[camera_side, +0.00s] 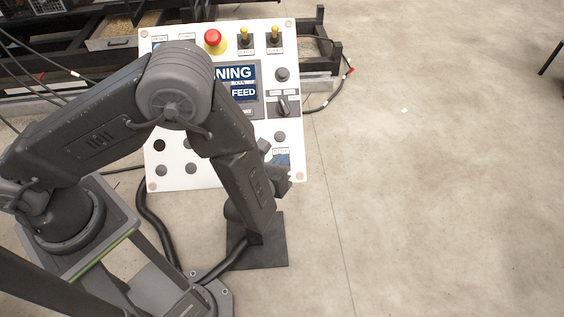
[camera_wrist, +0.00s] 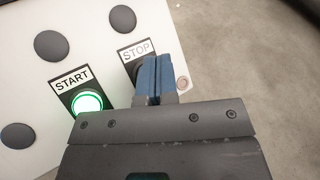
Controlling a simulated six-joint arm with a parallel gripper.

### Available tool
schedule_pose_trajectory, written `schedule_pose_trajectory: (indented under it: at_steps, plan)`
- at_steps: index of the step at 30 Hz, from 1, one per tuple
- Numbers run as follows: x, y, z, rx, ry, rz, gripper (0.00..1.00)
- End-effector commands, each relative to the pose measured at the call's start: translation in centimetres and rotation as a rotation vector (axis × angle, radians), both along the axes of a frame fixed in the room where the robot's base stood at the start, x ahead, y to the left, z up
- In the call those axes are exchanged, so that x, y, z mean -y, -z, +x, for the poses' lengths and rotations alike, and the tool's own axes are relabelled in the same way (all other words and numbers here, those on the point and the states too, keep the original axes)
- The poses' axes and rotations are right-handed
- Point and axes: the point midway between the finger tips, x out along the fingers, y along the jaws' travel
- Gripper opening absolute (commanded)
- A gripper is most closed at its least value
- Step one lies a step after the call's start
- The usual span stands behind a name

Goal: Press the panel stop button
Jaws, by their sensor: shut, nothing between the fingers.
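The white control panel (camera_side: 200,165) stands tilted in front of my arm in the side view. In the wrist view, the STOP label (camera_wrist: 136,50) sits just left of my gripper's blue fingers (camera_wrist: 156,76). The fingers are shut together with nothing between them. They cover most of the place below the STOP label, and only a dark sliver beside them shows there. I cannot tell whether the fingertips touch the button or the panel. In the side view, my gripper (camera_side: 282,162) is at the panel's lower right corner.
The START button (camera_wrist: 87,102) glows green, left of my fingers. Dark machinery (camera_side: 110,40) stands behind.

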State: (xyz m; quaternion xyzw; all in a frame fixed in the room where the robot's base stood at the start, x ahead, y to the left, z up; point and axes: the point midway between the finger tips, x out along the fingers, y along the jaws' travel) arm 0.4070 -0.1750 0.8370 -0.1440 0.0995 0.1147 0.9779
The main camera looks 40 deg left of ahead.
Motion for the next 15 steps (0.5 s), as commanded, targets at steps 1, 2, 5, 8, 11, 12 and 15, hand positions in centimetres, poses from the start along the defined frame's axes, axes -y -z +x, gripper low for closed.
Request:
schedule_pose_trajectory:
  at_steps: [1,2,5,8,11,12,15]
  plan:
    - [0.0,0.0,0.0,0.0,0.0,0.0,0.0]
    - [-0.01,0.01,0.01,0.0,0.0,0.0,0.0]
    - [-0.09,0.14,0.07,0.0,0.0,0.0,0.0]
    - [-0.26,0.4,0.22,-0.001,-0.001,0.001,0.0]
    - [-0.42,0.65,0.35,-0.001,-0.002,0.001,0.0]
    - [-0.42,0.69,0.37,-0.001,-0.002,0.001,0.0]
    - [-0.41,0.68,0.38,0.0,-0.001,0.0,0.0]
